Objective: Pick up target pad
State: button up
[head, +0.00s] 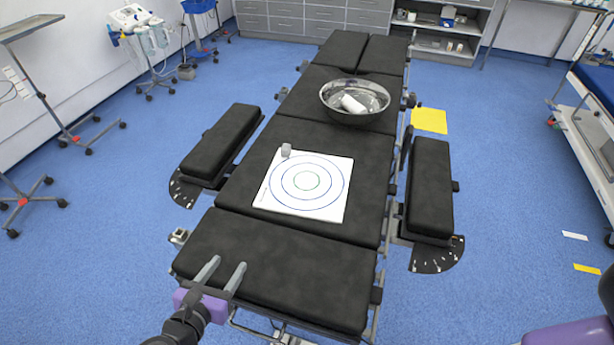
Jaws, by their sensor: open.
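The target pad (322,205) is a flat white square with concentric rings, blue outside and green at the centre. It lies on the black middle section of the operating table (360,220). A small grey object (286,150) sits at the pad's far left corner. My gripper (227,265) is open and empty at the lower left, over the near left part of the table. It is apart from the pad, nearer to me and to its left.
A metal bowl (328,100) with a white item (352,104) in it stands on the table beyond the pad. Padded arm boards (222,140) (430,185) flank the table on both sides. The near table section (290,265) is bare.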

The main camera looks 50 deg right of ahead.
aim_at(306, 185)
jog(key=i+l, duration=0.15)
jog(key=l, duration=0.25)
jog(key=i+l, duration=0.1)
jog(key=l, duration=0.25)
jog(key=i+l, duration=0.15)
jog(key=l, duration=0.25)
jog(key=i+l, duration=0.1)
jog(key=l, duration=0.3)
jog(key=i+l, duration=0.15)
jog(key=l, duration=0.2)
